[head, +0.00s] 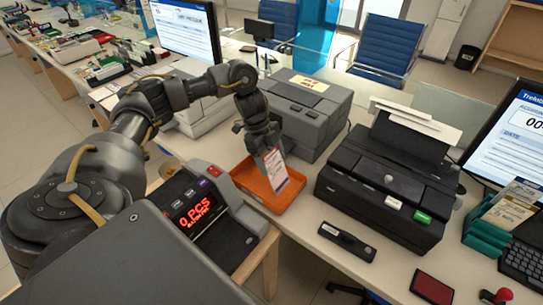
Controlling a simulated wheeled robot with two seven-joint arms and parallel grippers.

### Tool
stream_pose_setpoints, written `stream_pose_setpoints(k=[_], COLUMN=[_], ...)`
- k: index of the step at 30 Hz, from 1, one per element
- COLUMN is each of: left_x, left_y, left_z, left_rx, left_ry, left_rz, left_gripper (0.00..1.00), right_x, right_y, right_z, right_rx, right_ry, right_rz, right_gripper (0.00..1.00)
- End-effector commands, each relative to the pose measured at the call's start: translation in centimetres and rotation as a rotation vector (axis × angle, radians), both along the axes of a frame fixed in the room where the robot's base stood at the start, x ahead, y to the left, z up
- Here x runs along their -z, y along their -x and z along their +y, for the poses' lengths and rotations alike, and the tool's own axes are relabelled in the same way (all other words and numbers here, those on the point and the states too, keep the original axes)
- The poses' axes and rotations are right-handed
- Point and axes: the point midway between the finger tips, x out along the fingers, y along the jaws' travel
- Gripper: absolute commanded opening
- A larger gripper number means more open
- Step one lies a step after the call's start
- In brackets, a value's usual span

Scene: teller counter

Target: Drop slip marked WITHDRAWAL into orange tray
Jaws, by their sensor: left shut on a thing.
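My left gripper (266,150) is shut on a white paper slip (278,174) with pinkish-red print. The print on the slip is too small to read. The tray lies on the counter between the counting machine and the black printer. My right gripper is not in view.
The counting machine (205,214) with a red display stands left of the tray. A grey box-shaped machine (306,112) stands behind it, and a black printer (380,190) stands right. A small black device (347,241) and a dark red pad (432,287) lie in front. A teal holder (488,236) stands far right.

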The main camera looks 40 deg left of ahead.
Motion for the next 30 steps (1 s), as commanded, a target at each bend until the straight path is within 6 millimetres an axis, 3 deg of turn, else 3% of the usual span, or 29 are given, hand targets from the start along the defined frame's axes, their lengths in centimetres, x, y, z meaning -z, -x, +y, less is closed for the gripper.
stream_pose_setpoints(k=[14, 15, 20, 30], left_x=[1.01, 1.01, 1.0, 0.99], left_y=[0.0, 0.0, 0.0, 0.0], left_z=[-0.03, -0.03, -0.03, -0.03], left_rx=[0.0, 0.0, 0.0, 0.0], left_ry=[0.001, 0.001, 0.001, 0.001], left_rz=[0.0, 0.0, 0.0, 0.0], left_gripper=[0.57, 0.76, 0.97, 0.97], right_x=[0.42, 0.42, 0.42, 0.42], right_y=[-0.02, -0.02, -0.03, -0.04], right_z=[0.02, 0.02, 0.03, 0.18], right_rx=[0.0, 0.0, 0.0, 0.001], right_ry=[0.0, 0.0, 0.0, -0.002], right_rz=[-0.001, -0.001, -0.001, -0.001], right_gripper=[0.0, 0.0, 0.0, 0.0])
